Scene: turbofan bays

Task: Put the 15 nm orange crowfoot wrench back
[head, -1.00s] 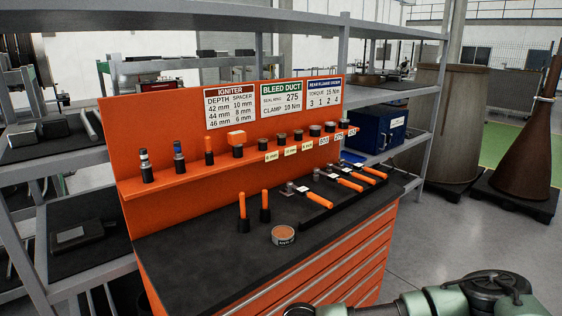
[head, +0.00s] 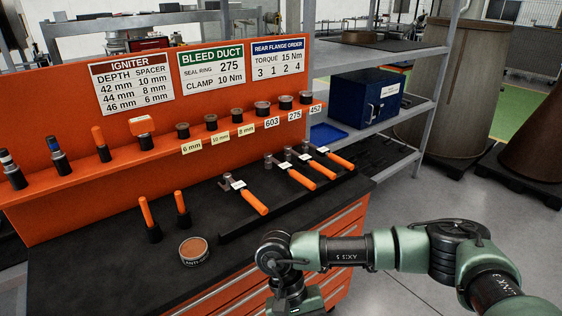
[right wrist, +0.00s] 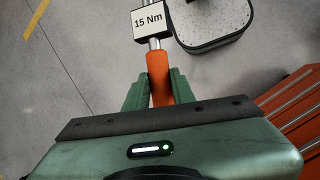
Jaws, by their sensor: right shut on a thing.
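In the right wrist view my right gripper (right wrist: 160,88) is shut on the orange handle of the 15 Nm wrench (right wrist: 158,72). A white "15 Nm" label sits on its metal shaft; its head is out of the frame. The wrench is held over the floor beside the orange cabinet. In the head view my right arm reaches to the bottom edge, and the wrench cannot be made out there. My left gripper is out of view.
The orange cabinet (head: 345,235) has a black top with a round tin (head: 194,251) and two orange-handled tools (head: 147,218) standing in holders. Its back shelf carries spools and upright tools. A blue box (head: 366,104) stands on a grey rack behind.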

